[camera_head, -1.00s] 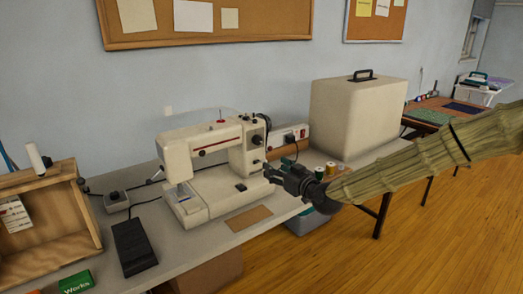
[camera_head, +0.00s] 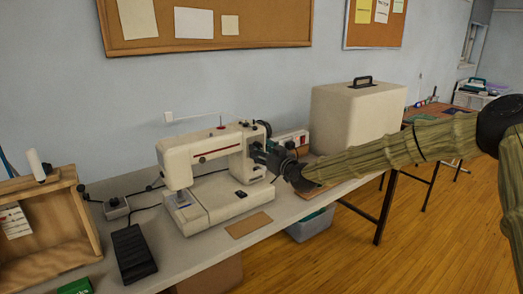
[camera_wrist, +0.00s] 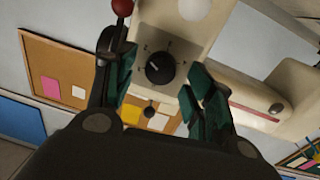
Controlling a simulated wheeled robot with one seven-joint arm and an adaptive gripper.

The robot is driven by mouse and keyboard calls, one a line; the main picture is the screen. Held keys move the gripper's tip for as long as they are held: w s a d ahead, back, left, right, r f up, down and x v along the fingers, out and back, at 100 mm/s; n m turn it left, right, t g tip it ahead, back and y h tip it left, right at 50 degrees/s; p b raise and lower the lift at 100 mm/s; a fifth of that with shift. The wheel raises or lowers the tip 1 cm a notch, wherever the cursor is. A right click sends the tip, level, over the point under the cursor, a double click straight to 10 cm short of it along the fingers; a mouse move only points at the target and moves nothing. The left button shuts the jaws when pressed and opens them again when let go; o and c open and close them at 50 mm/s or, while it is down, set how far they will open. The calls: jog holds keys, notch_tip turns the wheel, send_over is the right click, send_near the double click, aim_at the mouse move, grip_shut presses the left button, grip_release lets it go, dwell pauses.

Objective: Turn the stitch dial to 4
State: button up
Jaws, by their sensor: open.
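The cream sewing machine (camera_head: 213,150) stands on the table in the head view. In the wrist view its end panel carries the black stitch dial (camera_wrist: 159,69) with a pale pointer line and small marks around it. The marks are too small to read surely. My gripper (camera_head: 268,152) is at the machine's right end in the head view and hides the dial there. In the wrist view my gripper (camera_wrist: 160,90) is open, with a green-padded finger on each side of the dial. I cannot tell whether either finger touches it. A smaller black knob (camera_wrist: 149,112) sits beside the dial.
A red-ended lever (camera_wrist: 122,8) is close to the left finger in the wrist view. A foot pedal (camera_head: 133,253) and wooden crate (camera_head: 50,220) are at the left.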

jog(key=shift+w+a, duration=0.15)
jog(key=shift+w, duration=0.1)
jog(key=c, duration=1)
